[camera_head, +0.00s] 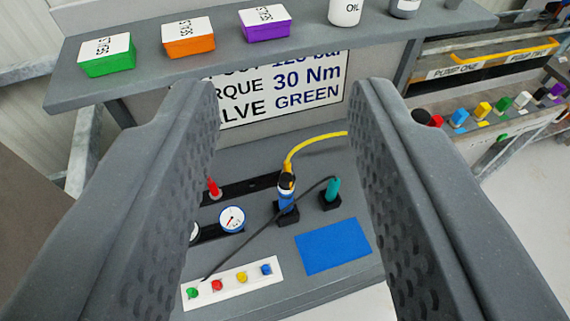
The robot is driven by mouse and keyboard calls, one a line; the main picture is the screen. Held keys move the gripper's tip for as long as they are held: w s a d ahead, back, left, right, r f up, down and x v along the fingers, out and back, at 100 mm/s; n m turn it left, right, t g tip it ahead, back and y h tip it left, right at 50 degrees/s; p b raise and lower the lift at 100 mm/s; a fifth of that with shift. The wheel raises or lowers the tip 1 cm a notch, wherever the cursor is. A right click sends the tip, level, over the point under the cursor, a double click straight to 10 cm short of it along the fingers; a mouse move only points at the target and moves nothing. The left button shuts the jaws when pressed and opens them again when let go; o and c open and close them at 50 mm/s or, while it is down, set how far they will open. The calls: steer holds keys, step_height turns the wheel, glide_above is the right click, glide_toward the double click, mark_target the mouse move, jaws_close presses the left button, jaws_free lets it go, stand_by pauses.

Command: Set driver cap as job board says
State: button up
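My gripper (284,100) is open and empty, with its two grey fingers wide apart over the bench. Between them, the job board (285,95) shows "RQUE 30 Nm" and "LVE GREEN". Its top line is partly hidden by the shelf and seems to read "120 bar"; its left edge is hidden by my left finger. A white strip (233,284) at the bench front bears small green (192,293), red (217,285), yellow (242,277) and blue (266,269) pieces. A blue-and-black upright tool (286,192) stands in a black holder; I cannot tell whether it is the driver.
A teal-handled tool (333,188), a dial gauge (231,219), a red piece (213,187), a yellow hose (310,145) and a blue mat (333,246) are on the bench. A thin black line crosses it. The shelf (220,63) above holds green, orange and purple boxes.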

steer(key=shift+o, duration=1.1)
steer(key=w+a+f+m+t+y+b, duration=0.2)
steer(key=w+a+f+m+t, duration=0.1)
steer(key=w+a+f, duration=1.2)
steer(key=m+g+h+b, duration=0.1)
steer(key=m+g+h, duration=0.3)
steer(key=h, duration=0.8)
glide_toward(283, 184)
steer(key=b+x, duration=0.3)
steer(key=x, duration=0.6)
steer(key=shift+w+d, duration=0.2)
steer(key=shift+w, duration=0.15)
steer(key=shift+x, duration=0.85)
steer(key=shift+r, duration=0.1)
